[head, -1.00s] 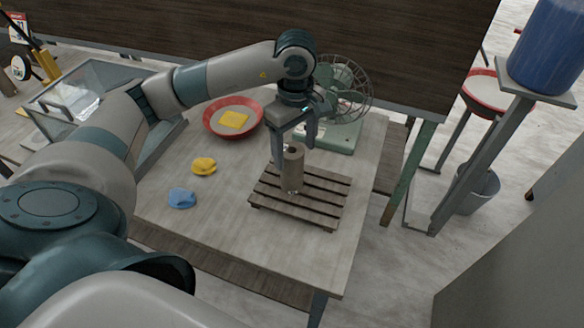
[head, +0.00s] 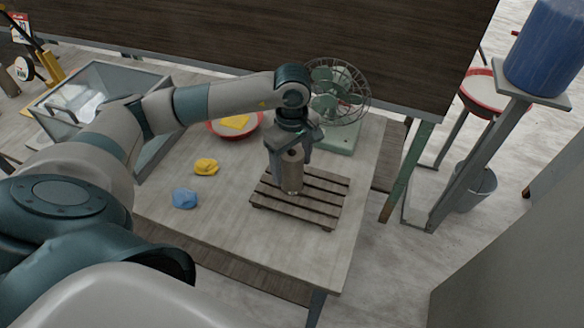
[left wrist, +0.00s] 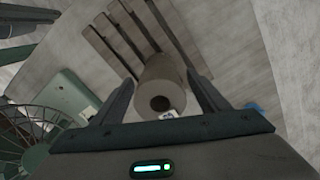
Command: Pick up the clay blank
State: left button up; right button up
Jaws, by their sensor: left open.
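The clay blank (head: 293,172) is a grey-brown upright cylinder standing on the slatted wooden rack (head: 325,206). In the left wrist view the clay blank (left wrist: 163,82) shows its round end with a dark hole in the middle. My left gripper (head: 288,168) is open, with its fingers down on either side of the upper part of the blank. The left wrist view shows the two fingers (left wrist: 160,90) flanking the blank, with a gap visible on the right side; contact on the left side I cannot tell. My right gripper is not in view.
A green fan (head: 337,98) stands behind the rack. A red-rimmed bowl (head: 222,134) with a yellow cloth is behind to the left. A yellow lump (head: 206,167) and a blue lump (head: 185,198) lie left of the rack. The tabletop (head: 225,215) in front is clear.

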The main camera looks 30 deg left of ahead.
aim_at(295, 155)
pick_arm(q)
grip_shut()
jog(key=shift+r, duration=0.1)
jog(key=shift+w+r+b, duration=0.1)
jog(key=shift+r+b, duration=0.45)
jog(key=shift+r, duration=0.05)
jog(key=r+b, duration=0.1)
jog(key=d+r, duration=0.1)
jog(key=r, duration=0.1)
jog(key=shift+s+b, duration=0.2)
jog(key=shift+b, duration=0.2)
jog(key=s+d+r+b, duration=0.3)
jog(key=d+r, duration=0.3)
jog(key=d, duration=0.3)
jog(key=shift+s+d+r, duration=0.35)
jog(key=shift+s, duration=0.35)
